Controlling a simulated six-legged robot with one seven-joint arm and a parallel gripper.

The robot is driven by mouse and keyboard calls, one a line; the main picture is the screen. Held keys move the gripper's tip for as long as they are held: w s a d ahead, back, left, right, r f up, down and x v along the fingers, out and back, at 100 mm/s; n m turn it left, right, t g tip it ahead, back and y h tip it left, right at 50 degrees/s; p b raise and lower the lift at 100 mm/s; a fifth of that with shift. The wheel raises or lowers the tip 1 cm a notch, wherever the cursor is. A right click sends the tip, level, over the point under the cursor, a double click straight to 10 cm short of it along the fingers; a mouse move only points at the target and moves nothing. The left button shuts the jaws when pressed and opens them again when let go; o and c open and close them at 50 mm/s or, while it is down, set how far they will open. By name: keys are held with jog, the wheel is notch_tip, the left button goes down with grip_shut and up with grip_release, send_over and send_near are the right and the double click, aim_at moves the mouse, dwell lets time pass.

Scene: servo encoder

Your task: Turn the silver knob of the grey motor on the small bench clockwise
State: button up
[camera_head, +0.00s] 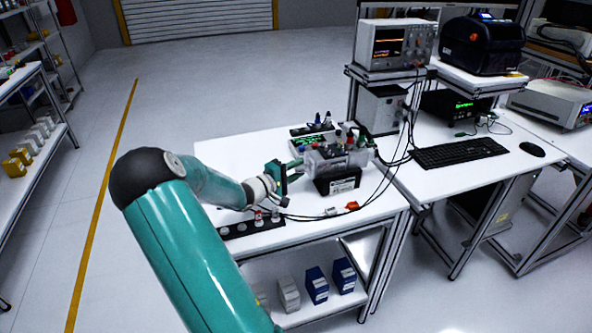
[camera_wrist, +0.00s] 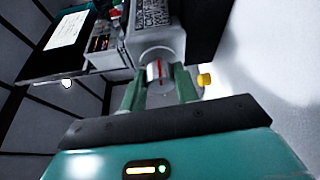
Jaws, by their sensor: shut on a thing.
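The grey motor (camera_head: 338,160) sits on a black base (camera_head: 338,181) on the small white bench (camera_head: 232,148). In the wrist view the motor's grey body (camera_wrist: 160,38) is at the top centre. Its silver knob (camera_wrist: 153,72), with a red mark, faces my gripper. My gripper (camera_wrist: 160,82) has its two green fingers on either side of the knob and is shut on it. In the head view my gripper (camera_head: 296,168) reaches the motor's left side, and the knob is hidden there.
A dark strip with small round parts (camera_head: 250,226) lies at the bench's front left. A desk with a keyboard (camera_head: 460,152) adjoins on the right.

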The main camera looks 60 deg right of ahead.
dwell(0.3)
jog(key=o, duration=1)
jog(key=shift+c, duration=0.2)
jog(key=v, duration=1.3)
jog(key=shift+a, duration=0.4)
jog(key=shift+w, duration=0.15)
